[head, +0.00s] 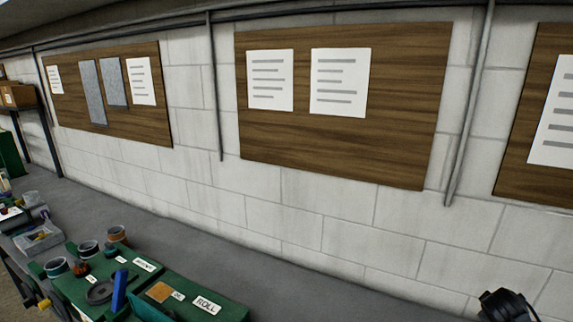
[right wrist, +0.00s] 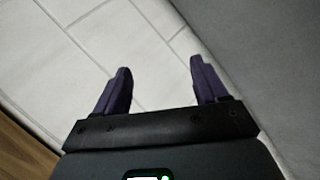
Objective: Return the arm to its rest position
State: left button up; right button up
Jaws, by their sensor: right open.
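My right gripper (right wrist: 159,66) is in the right wrist view. Its two dark purple fingers stand apart with nothing between them. My left gripper does not show in either view.
A grey bench (head: 210,240) runs along the wall. At its lower left are green labelled boards (head: 225,307), several small jars, a blue upright piece (head: 119,289) and a clear bin (head: 38,240). Wooden notice boards (head: 340,150) hang above. The bench's right part looks clear.

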jog(key=s+d+m+g, duration=0.3)
jog(key=s+m, duration=0.2)
jog(key=m, duration=0.1)
jog(key=s+a+f+n+y, duration=0.1)
jog(key=s+a+f+n, duration=0.15)
jog(key=a+f, duration=0.6)
jog(key=s+a+f+n+y, duration=0.1)
jog(key=s+a+f, duration=0.35)
jog(key=a, duration=0.65)
jog(key=s+a+f+n+y, duration=0.1)
jog(key=s+a+f+y, duration=0.3)
jog(key=s+a, duration=1.1)
jog(key=s+a+r+y, duration=0.2)
jog(key=s+a+r, duration=0.1)
jog(key=s+a, duration=0.45)
notch_tip(320, 180, up, 14)
jog(key=p, duration=1.3)
jog(key=shift+s+d+t+p, duration=0.3)
jog(key=shift+s+t+p, duration=0.05)
jog(key=shift+t+p, duration=0.05)
